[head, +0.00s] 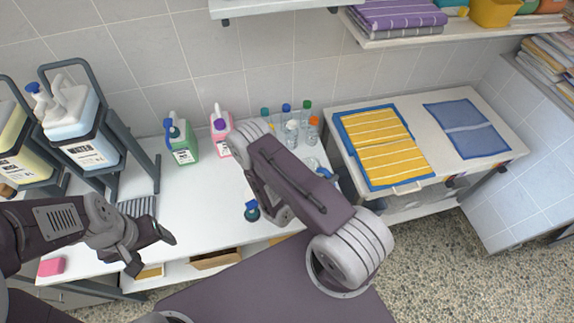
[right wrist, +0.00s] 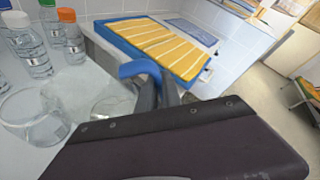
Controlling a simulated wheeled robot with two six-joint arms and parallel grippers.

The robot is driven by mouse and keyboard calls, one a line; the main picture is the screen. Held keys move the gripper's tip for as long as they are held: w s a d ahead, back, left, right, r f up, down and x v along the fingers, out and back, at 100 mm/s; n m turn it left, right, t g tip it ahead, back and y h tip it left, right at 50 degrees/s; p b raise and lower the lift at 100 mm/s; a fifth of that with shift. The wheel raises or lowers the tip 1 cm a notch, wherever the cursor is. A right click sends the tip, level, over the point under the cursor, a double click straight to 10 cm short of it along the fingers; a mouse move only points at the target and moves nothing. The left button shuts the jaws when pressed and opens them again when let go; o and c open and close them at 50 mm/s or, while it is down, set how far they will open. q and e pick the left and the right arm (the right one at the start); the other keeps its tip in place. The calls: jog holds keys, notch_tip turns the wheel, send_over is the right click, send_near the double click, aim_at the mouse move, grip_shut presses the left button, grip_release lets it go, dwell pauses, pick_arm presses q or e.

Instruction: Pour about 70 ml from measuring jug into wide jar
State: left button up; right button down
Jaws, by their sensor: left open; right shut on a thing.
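The measuring jug is clear with a blue handle (right wrist: 140,70), seen in the right wrist view. My right gripper (right wrist: 160,95) is shut on that handle, and its dark fingers hide part of the jug. The clear body (right wrist: 85,88) lies left of the fingers; its level and contents are hard to make out. The wide jar (right wrist: 32,118) looks like the round clear vessel at the left, beside the jug's body. In the head view the blue handle (head: 324,172) shows just past my right arm, which hides much there. My left gripper (head: 153,246) is open and empty near the table's front edge.
Several capped clear bottles (right wrist: 30,50) stand behind the jar. A green jug (head: 182,140) and a pink jug (head: 221,130) stand at the back. A blue-capped container (head: 252,211) is near the front edge. Yellow striped towels (head: 385,145) lie right.

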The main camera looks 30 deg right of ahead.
jog(key=s+d+f+m+t+y, duration=0.2)
jog(key=s+f+m, duration=0.2)
jog(key=f, duration=0.1)
jog(key=shift+s+d+f+t, duration=0.2)
jog(key=shift+s+t, duration=0.1)
jog(key=shift+s, duration=0.1)
